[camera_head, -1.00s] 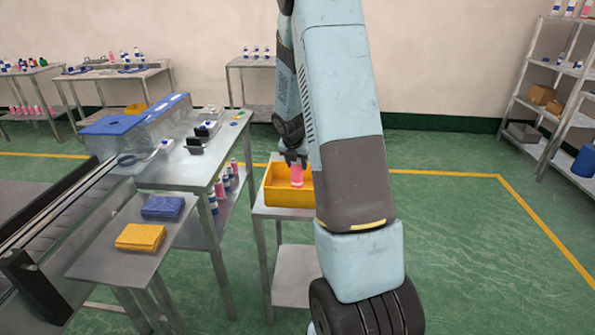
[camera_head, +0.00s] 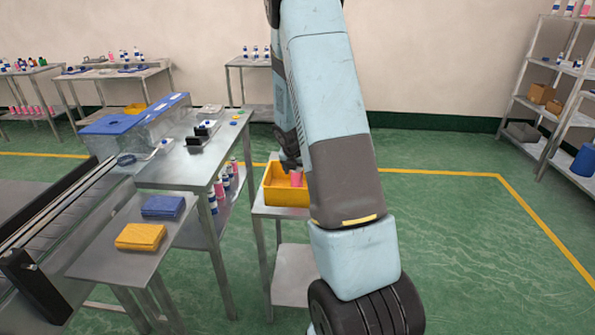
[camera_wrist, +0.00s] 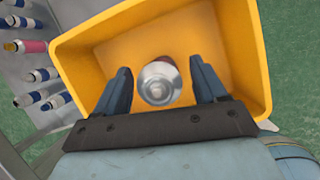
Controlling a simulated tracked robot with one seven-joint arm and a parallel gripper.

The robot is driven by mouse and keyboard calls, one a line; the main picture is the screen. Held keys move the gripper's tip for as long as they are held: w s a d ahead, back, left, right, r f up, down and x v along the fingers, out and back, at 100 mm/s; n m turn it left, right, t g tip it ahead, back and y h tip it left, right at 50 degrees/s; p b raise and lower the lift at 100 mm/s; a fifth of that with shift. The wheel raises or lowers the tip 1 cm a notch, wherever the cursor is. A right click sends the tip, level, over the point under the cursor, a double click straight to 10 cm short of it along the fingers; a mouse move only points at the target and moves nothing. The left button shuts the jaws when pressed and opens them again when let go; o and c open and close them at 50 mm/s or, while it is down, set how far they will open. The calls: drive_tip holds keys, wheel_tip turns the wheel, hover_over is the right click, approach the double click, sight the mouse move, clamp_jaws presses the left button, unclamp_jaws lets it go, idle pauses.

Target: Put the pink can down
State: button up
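The pink can (camera_head: 297,178) is inside the yellow bin (camera_head: 287,198) in the head view, its lower part hidden by the bin's front wall. In the wrist view the can (camera_wrist: 159,82) shows its silver domed top from above, near the middle of the yellow bin (camera_wrist: 95,42). My gripper (camera_wrist: 160,72) has its two dark fingers spread on either side of the can, with a visible gap on each side. In the head view my gripper (camera_head: 290,165) is at the can, partly hidden by my arm.
The bin sits on a small metal table (camera_head: 262,211). To its left is a workbench (camera_head: 180,172) with bottles on its lower shelf. A yellow cloth (camera_head: 140,237) and a blue cloth (camera_head: 163,206) lie on a nearer metal surface. Shelves (camera_head: 540,105) stand at the right.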

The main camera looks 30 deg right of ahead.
drive_tip(key=s+a+r+m, duration=0.2)
drive_tip(key=s+a+r, duration=0.1)
drive_tip(key=r, duration=0.3)
drive_tip(key=s+a+r+m, duration=0.2)
drive_tip(key=s+r, duration=0.1)
drive_tip(key=r, duration=0.4)
drive_tip(key=s+a+r+m, duration=0.2)
drive_tip(key=s+a+r, duration=0.1)
drive_tip(key=r, duration=0.3)
drive_tip(key=s+a+r+m+y, duration=0.1)
drive_tip(key=s+a+r+m, duration=0.3)
drive_tip(key=s+m, duration=0.3)
drive_tip(key=s+a+r+m+t+y, duration=0.1)
drive_tip(key=s+a+r+m, duration=0.3)
drive_tip(key=s+m, duration=0.3)
drive_tip(key=s+a+r+m+t+y, duration=0.1)
drive_tip(key=s+a+r+m, duration=0.3)
drive_tip(key=s+m, duration=0.3)
drive_tip(key=s, duration=0.4)
drive_tip(key=shift+s+a, duration=0.2)
drive_tip(key=shift+a, duration=0.2)
drive_tip(key=shift+c, duration=0.2)
